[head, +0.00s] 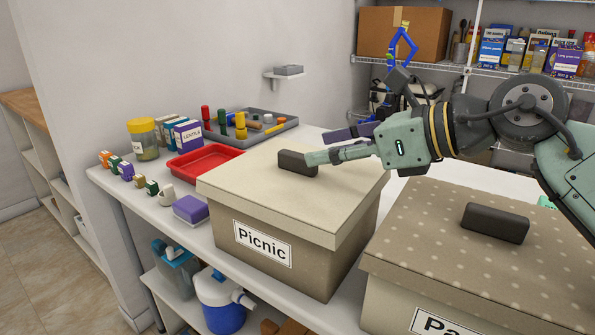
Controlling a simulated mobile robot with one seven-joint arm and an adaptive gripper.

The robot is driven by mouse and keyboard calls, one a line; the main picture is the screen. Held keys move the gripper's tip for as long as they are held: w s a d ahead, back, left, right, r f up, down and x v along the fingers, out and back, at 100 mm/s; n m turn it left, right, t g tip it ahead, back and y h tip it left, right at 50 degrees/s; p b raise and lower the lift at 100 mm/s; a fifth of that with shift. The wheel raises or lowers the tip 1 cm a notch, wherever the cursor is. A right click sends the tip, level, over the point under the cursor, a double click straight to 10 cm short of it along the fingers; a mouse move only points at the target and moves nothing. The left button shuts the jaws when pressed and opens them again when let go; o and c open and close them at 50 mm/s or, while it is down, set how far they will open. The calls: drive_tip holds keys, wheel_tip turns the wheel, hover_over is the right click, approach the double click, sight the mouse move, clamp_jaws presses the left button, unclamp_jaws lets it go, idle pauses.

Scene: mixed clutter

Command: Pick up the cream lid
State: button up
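The cream lid (270,190) sits on the tan box labelled "Picnic" (310,255). A dark bar handle (296,165) stands on top of it. My gripper (317,147) reaches in from the right over the lid. Its two fingers are spread apart with a gap between them. The near green finger's tip overlaps the right end of the handle in the picture; I cannot tell whether it touches. The far, dark finger points left beyond the handle. Nothing is seen held between the fingers.
A dotted brown lid (420,235) with a dark handle (495,223) covers the box at right. A red tray (207,162), a grey tray (285,125), a purple-and-white block (190,209) and small items crowd the left. A wall ledge (287,76) is behind.

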sight(299, 154)
drive_tip(key=x, duration=0.5)
drive_tip(key=shift+w+a, duration=0.15)
drive_tip(key=shift+w, duration=0.05)
clamp_jaws()
idle(0.3)
